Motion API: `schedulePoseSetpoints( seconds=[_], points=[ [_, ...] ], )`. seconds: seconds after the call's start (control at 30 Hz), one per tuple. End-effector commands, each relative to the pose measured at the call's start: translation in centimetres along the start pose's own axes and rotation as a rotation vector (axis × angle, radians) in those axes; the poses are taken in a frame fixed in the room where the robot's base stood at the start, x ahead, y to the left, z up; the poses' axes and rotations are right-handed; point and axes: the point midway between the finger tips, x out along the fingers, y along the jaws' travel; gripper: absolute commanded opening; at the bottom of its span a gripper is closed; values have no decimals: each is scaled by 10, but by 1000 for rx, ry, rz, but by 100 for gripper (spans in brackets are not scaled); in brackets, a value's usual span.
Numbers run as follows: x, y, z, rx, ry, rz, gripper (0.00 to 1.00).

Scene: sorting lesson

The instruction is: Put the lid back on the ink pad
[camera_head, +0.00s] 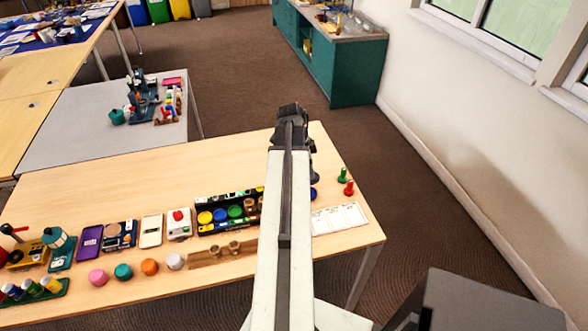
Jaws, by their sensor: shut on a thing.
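My gripper (292,112) is at the end of my outstretched arm, above the far edge of the wooden table. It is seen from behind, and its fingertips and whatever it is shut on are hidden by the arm. No separate lid can be made out. Which item is the ink pad is not certain. A row on the table holds a flat purple case (89,243), a dark box with blue and brown parts (120,235), a flat cream case (150,231) and a white box with a red shape on it (179,224). The gripper is well to the right of this row.
The wooden table (110,185) is clear towards its far side. A dark rack (215,228) of coloured pots stands left of my arm. A wooden block (222,255) lies in front. Green (342,175) and red (348,188) pegs and a white card (338,219) lie right.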

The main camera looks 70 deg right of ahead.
Motion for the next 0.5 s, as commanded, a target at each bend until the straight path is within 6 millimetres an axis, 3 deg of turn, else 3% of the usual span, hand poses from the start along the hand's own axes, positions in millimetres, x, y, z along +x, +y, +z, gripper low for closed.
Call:
schedulePoseSetpoints(
  seconds=[0.2, 0.33, 0.5],
  points=[
    [1, -1, 3, -5, 0, -1, 0],
    [18, 0, 8, -10, -3, -4, 0],
    [15, 0, 5, -8, -3, -4, 0]
  ],
)
